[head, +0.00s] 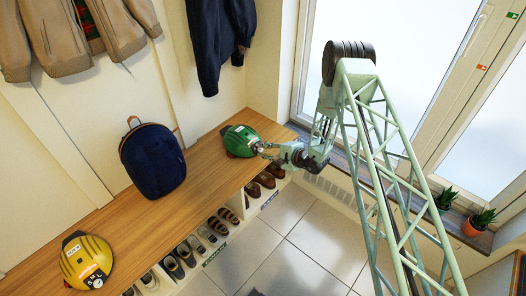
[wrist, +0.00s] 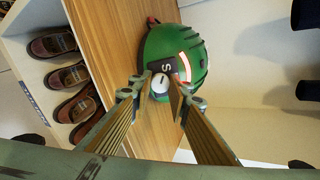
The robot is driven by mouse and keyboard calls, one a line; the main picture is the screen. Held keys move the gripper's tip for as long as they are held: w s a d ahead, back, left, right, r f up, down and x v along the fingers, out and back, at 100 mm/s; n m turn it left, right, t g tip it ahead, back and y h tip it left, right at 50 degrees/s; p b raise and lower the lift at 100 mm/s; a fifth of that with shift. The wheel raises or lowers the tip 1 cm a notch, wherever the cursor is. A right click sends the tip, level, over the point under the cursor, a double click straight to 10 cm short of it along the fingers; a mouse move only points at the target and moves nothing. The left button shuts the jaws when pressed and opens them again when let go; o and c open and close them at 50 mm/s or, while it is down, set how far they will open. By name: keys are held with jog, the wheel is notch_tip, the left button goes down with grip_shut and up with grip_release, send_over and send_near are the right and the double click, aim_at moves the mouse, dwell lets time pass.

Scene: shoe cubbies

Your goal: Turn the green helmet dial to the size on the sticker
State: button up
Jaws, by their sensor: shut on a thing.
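The green helmet (head: 241,140) lies on the wooden bench at its far end, by the window. In the wrist view the green helmet (wrist: 180,55) shows a dark plate with a letter that looks like S, a white and red stripe, and a white dial (wrist: 160,85) with a dark mark. My gripper (head: 262,148) reaches the helmet from the right. In the wrist view my gripper (wrist: 163,88) has its two fingertips on either side of the dial, shut on it. The size sticker is too small to read with certainty.
A yellow helmet (head: 87,262) and a navy backpack (head: 152,160) stand on the bench (head: 120,215). Several pairs of shoes (head: 190,250) fill the cubbies below. Jackets (head: 75,35) hang above. Potted plants (head: 480,220) stand at the right. The tiled floor is clear.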

jog(key=o, duration=0.6)
jog(key=shift+c, duration=0.2)
jog(key=shift+s+d+r, duration=0.1)
jog(key=v, duration=1.1)
jog(key=shift+s+d, duration=0.2)
jog(key=shift+d, duration=0.05)
jog(key=shift+r, duration=0.15)
